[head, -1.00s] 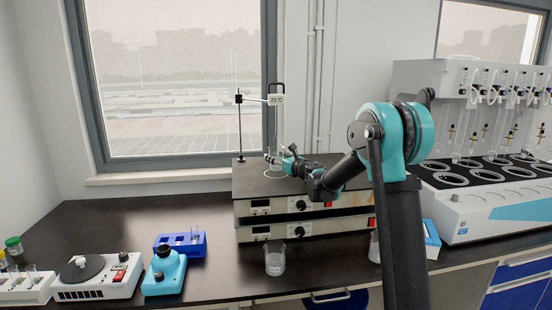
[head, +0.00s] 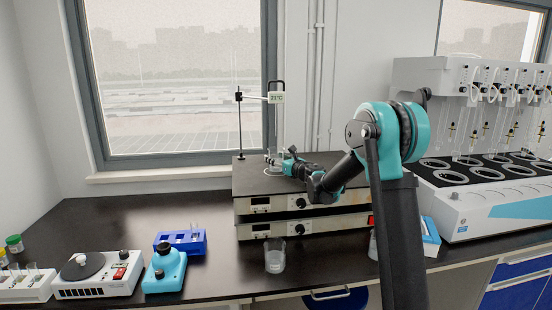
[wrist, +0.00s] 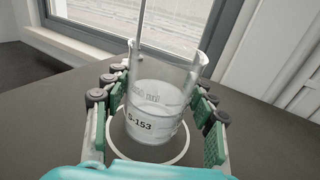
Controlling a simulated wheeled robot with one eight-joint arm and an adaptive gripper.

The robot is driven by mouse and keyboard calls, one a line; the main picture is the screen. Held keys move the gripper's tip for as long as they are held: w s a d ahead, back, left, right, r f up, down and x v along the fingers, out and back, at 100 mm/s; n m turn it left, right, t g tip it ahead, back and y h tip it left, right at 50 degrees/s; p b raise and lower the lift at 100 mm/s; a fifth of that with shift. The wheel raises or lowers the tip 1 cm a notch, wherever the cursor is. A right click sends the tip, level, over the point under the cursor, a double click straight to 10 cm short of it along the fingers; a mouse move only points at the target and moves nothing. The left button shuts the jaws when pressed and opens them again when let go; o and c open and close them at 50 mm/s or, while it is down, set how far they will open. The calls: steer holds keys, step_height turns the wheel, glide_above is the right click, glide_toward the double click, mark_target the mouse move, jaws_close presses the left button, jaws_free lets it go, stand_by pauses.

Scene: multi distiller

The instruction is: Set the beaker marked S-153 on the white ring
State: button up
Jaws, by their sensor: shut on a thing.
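The beaker marked S-153 (wrist: 157,108) is clear glass with a black label and stands upright between the fingers of my gripper (wrist: 160,118) in the wrist view. My gripper is shut on it. The white ring (wrist: 187,148) lies on the dark plate under the beaker and shows around its base. Whether the base touches the plate is hard to tell. In the head view, my gripper (head: 284,161) and the beaker (head: 271,158) are over the top of the stacked hot plates (head: 250,184), near the back left.
Another beaker (head: 275,257) stands on the bench in front of the hot plates. A blue tube rack (head: 190,246) and small devices are at left. A white distiller (head: 470,215) is at right.

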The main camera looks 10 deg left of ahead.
steer(key=shift+f, duration=0.25)
steer(key=o, duration=1.4)
steer(key=shift+o, duration=0.2)
